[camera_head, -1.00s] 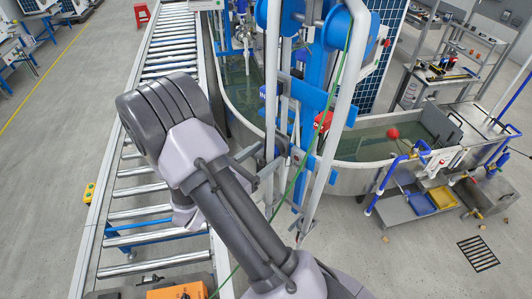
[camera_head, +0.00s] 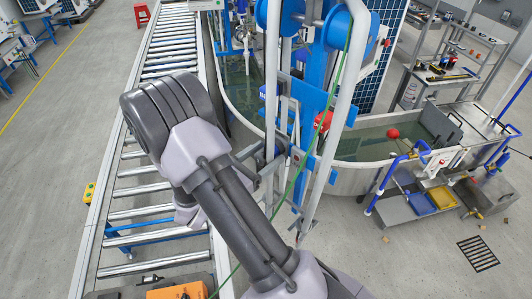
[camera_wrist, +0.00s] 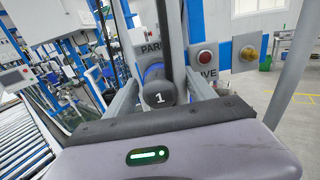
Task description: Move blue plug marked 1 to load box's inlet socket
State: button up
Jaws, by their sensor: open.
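The plug marked 1 (camera_wrist: 160,92) shows in the wrist view as a dark rounded end with a white "1", with blue (camera_wrist: 154,71) just behind it. It is in front of a grey plate lettered "PARK". My gripper (camera_wrist: 161,88) is open, with one grey finger on each side of the plug; I cannot tell whether either touches it. A label reading "LIVE" is just right of the plug. I cannot make out the load box or its inlet socket for certain in either view. In the head view my gripper cannot be made out clearly.
A red button (camera_wrist: 205,58) and a brass fitting (camera_wrist: 249,53) sit on the panel right of the plug. A roller conveyor (camera_head: 140,210) runs along the left. A water tank (camera_head: 350,178) and a blue frame stand beyond my arm. A green cable (camera_head: 300,170) crosses in front.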

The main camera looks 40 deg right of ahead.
aim_at(258, 161)
grip_shut()
jog(key=shift+a, duration=3)
